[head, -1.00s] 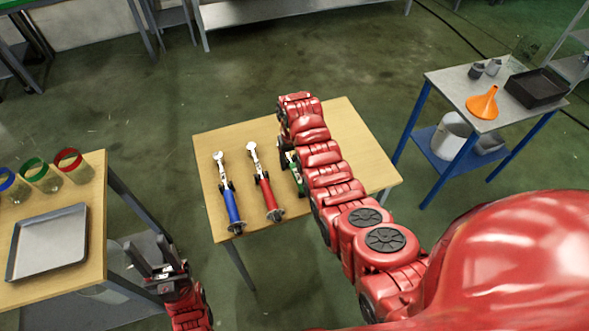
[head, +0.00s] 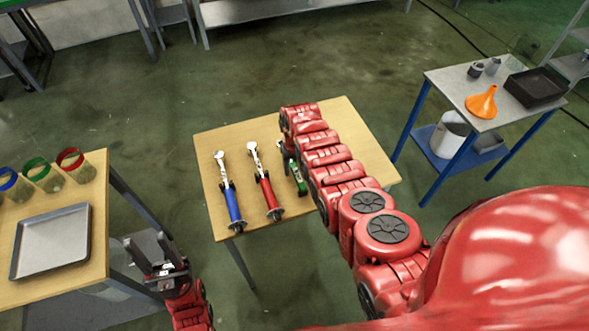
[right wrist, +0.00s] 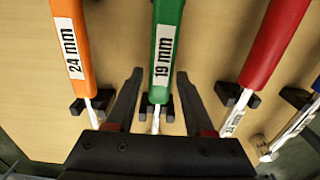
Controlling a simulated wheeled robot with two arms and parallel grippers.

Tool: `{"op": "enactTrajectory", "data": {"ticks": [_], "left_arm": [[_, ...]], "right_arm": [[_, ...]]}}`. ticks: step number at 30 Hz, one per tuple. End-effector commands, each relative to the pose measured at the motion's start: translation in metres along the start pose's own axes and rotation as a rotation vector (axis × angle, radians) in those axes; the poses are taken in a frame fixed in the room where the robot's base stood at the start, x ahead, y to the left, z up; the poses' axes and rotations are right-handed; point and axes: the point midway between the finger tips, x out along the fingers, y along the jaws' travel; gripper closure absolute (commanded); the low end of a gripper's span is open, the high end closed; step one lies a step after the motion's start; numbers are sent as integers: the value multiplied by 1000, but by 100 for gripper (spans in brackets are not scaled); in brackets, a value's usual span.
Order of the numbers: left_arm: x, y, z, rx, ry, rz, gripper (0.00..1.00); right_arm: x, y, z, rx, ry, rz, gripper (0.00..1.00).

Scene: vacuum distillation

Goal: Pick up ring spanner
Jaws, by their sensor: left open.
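Several ring spanners rest on black holders on a wooden table. The green-handled spanner (right wrist: 166,45), labelled 19 mm, is between the spread fingers of my right gripper (right wrist: 159,76), which is open; I cannot tell whether they touch it. In the head view the green handle (head: 298,177) shows beside my right arm, which hides that gripper. An orange spanner (right wrist: 71,45) labelled 24 mm is to its left in the right wrist view. The red spanner (head: 268,190) and blue spanner (head: 232,203) lie to its left in the head view. My left gripper (head: 150,248) is open and empty.
The wooden table (head: 345,120) has bare top behind the spanners. At left another table holds a metal tray (head: 50,240) and several color-rimmed containers (head: 45,176). At right a cart (head: 455,85) bears an orange funnel (head: 482,101) and a black tray (head: 535,87).

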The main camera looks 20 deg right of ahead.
Motion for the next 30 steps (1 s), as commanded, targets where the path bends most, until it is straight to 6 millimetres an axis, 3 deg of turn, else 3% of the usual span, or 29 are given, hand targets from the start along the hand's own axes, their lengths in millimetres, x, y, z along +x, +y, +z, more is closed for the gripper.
{"op": "enactTrajectory", "data": {"ticks": [1, 8, 30], "left_arm": [[0, 0, 0, 0, 0, 0, 50], [0, 0, 0, 0, 0, 0, 50], [0, 0, 0, 0, 0, 0, 50]], "right_arm": [[0, 0, 0, 0, 0, 0, 58], [0, 0, 0, 0, 0, 0, 99], [0, 0, 0, 0, -1, 0, 100]]}}
